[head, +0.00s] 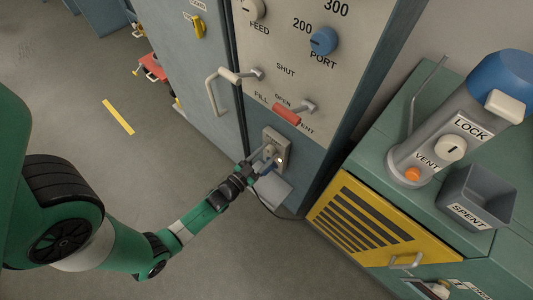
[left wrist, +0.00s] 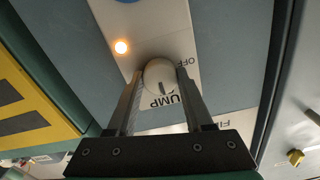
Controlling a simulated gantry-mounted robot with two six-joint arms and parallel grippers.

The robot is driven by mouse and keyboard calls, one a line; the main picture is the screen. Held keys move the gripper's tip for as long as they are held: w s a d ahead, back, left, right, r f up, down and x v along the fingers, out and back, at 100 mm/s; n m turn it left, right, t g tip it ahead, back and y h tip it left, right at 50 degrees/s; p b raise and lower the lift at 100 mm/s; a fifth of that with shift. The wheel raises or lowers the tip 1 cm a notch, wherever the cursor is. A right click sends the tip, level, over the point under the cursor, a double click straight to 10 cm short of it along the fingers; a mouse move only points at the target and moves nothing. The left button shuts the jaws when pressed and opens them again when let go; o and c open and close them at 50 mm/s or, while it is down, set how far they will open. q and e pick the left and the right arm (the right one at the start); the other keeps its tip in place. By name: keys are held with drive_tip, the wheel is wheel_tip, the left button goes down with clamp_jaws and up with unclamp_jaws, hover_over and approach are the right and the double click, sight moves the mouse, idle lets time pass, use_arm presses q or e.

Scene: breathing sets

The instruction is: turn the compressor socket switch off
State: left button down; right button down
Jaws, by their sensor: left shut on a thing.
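The socket plate (head: 284,138) is a small grey plate low on the tall cabinet's front. It also shows in the left wrist view (left wrist: 172,14), with the word OFF and an orange-white lamp (left wrist: 121,46) that is lit. A round pale knob (left wrist: 158,76) sits on it, its dark mark toward a label that partly reads "UMP". My left gripper (head: 268,160) is at the plate, its two fingers on either side of the knob and shut on it. In the head view the fingers partly cover the knob. My right gripper is in neither view.
Above the plate are a red-gripped lever (head: 286,115), a white-handled lever (head: 230,76) and a blue port knob (head: 323,41). A yellow louvred panel (head: 350,245) and a green bench with a canister (head: 430,150) and spent bin (head: 473,197) stand right. Floor at left is open.

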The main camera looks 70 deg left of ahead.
use_arm(q)
drive_tip(key=shift+n, duration=0.4)
drive_tip(key=n+p, duration=0.1)
drive_tip(key=n, duration=0.2)
drive_tip(key=shift+r+n, duration=0.1)
drive_tip(key=shift+n, duration=0.2)
drive_tip(key=n+p, duration=0.1)
drive_tip(key=n, duration=0.3)
drive_tip(key=n+p, duration=0.1)
drive_tip(key=n, duration=0.4)
drive_tip(key=shift+n+p, duration=0.35)
drive_tip(key=shift+n, duration=1.95)
drive_tip(key=shift+c, duration=1.5)
unclamp_jaws()
